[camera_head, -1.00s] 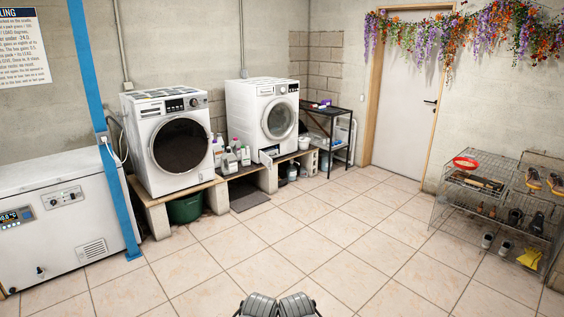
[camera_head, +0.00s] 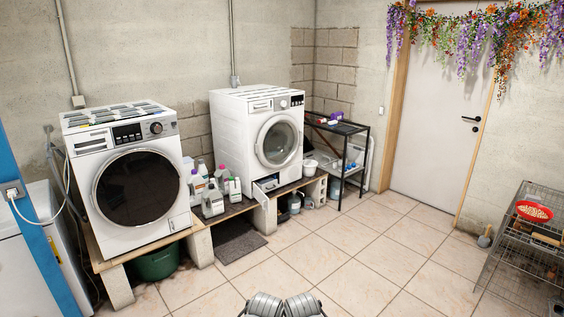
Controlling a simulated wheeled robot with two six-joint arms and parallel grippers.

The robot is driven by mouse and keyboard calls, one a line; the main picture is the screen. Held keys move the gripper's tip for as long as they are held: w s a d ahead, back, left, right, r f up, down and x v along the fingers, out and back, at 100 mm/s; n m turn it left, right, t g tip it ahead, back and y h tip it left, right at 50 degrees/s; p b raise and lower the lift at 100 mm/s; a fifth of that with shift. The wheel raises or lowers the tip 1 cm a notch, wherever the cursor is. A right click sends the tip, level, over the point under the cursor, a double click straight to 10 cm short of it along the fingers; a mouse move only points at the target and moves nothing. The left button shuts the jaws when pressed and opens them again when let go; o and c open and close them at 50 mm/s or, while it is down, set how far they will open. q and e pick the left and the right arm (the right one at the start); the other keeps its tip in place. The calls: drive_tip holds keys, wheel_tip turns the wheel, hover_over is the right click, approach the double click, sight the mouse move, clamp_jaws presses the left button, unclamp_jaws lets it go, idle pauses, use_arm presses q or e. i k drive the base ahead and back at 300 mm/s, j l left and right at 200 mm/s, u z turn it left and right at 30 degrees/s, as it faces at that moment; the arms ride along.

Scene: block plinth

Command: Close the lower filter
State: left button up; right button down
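The right-hand white washing machine (camera_head: 232,130) stands on a block plinth by the back wall. At the lower left of its front, a small white filter flap (camera_head: 260,193) hangs open, tilted outward. A dark opening with a bit of blue (camera_head: 269,184) shows beside it. The machine's round door (camera_head: 278,142) looks shut. At the bottom middle of the view two grey rounded parts of my own arms show, well in front of the machines. No fingertips of my left or right gripper can be made out.
A dark-doored washing machine (camera_head: 138,188) stands to the left. Several bottles (camera_head: 213,200) stand between the machines. A dark mat (camera_head: 240,247) lies before the plinth, and a green tub (camera_head: 156,263) sits underneath. A black shelf (camera_head: 350,155) stands right. The tiled floor (camera_head: 360,240) ahead is clear.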

sight(266, 184)
drive_tip(key=i, duration=2.45)
drive_tip(key=i+u, duration=0.2)
drive_tip(key=i, duration=0.25)
drive_tip(key=i+l+u, duration=0.15)
drive_tip(key=i, duration=0.25)
drive_tip(key=i+l+u, duration=0.2)
drive_tip(key=i, duration=0.25)
drive_tip(key=i+l+u, duration=0.15)
drive_tip(key=i, duration=0.25)
